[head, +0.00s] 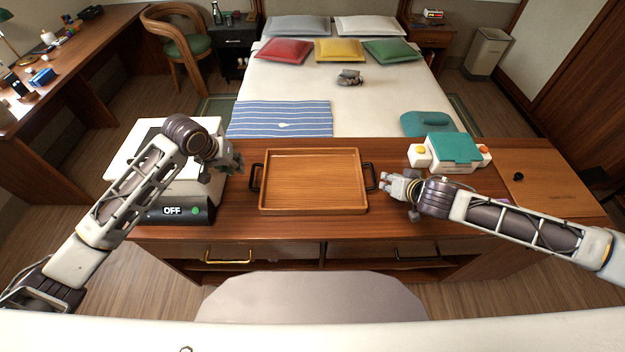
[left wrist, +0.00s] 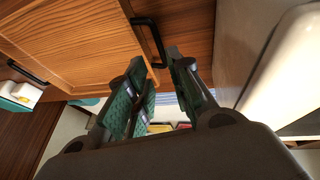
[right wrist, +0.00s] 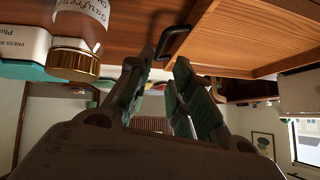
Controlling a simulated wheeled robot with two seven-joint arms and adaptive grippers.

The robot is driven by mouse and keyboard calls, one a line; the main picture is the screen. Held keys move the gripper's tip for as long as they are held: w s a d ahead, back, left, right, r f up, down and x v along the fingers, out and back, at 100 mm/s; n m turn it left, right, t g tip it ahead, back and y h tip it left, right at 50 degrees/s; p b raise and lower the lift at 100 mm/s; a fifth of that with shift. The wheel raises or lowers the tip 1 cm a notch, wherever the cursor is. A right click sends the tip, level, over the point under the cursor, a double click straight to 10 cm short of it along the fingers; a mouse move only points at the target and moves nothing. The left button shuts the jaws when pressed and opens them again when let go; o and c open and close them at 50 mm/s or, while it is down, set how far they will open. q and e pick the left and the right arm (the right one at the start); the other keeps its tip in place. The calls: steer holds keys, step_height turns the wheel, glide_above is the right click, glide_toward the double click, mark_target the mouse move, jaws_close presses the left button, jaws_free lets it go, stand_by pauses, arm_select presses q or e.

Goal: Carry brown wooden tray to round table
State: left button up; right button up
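The brown wooden tray (head: 312,181) lies flat on the wooden counter, with a black handle at each end. My left gripper (head: 236,164) is open just left of the left handle (head: 256,177). In the left wrist view that handle (left wrist: 150,38) is close to the tips of the open fingers (left wrist: 155,62). My right gripper (head: 388,182) is open just right of the right handle (head: 371,176). In the right wrist view that handle (right wrist: 173,38) is right by the fingertips (right wrist: 164,56). Neither gripper visibly holds it. No round table can be made out.
A white appliance (head: 212,185) with an "OFF" display stands left of the tray. A white and teal box (head: 454,148) stands right, by a gold-lidded jar (right wrist: 75,58). A board (head: 550,185) lies at the counter's right end. The bed (head: 340,95) is behind the counter.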

mark_target(252, 175)
arm_select(q)
steer(key=shift+f, duration=0.1)
